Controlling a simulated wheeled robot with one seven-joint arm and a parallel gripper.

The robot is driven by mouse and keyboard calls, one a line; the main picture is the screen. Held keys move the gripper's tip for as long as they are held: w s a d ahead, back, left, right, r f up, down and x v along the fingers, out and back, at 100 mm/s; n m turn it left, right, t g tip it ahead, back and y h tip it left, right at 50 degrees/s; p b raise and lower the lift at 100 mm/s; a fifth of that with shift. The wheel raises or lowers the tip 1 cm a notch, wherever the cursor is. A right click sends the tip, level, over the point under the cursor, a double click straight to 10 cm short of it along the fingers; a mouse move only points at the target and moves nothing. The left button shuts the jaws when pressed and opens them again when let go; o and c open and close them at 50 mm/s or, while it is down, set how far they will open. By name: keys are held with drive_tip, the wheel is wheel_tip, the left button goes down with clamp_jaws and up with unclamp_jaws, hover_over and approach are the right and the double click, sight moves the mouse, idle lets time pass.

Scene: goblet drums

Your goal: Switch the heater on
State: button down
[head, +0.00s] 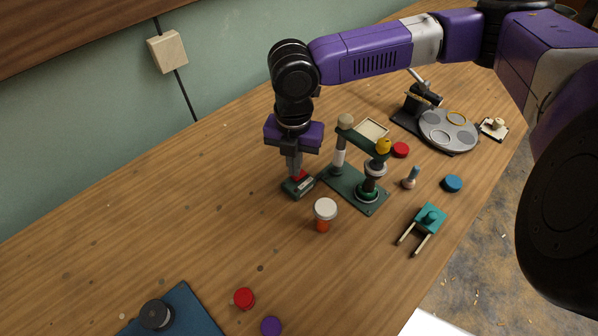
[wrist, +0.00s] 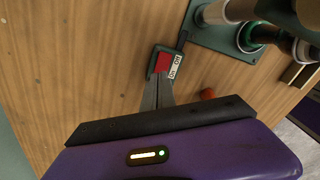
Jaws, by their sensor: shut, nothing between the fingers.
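A small dark green switch box (head: 300,188) lies on the wooden table, left of a green stand. In the wrist view the switch box (wrist: 153,64) has a red rocker (wrist: 163,61) beside a white label (wrist: 175,66) lettered ON and OFF. My gripper (head: 298,174) points down at the switch box with its fingers shut and empty. In the wrist view the fingertips (wrist: 161,80) are at the rocker's near edge; I cannot tell whether they touch it. Which way the rocker is tipped is unclear. The green-based stand (head: 339,180) carries posts and round parts.
A white-capped orange bottle (head: 325,214) stands close right of the switch box. A teal two-pronged piece (head: 430,218), red discs (head: 400,150) and a blue disc (head: 453,183) lie to the right. A blue mat (head: 183,308) is at the front. The table's left is largely clear.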

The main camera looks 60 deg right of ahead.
drive_tip(key=shift+f+b, duration=0.55)
drive_tip(key=shift+f, duration=0.5)
idle(0.9)
drive_tip(key=shift+r, duration=0.1)
wheel_tip(320, 180, up, 7)
drive_tip(key=p, duration=0.6)
drive_tip(key=shift+p, duration=0.4)
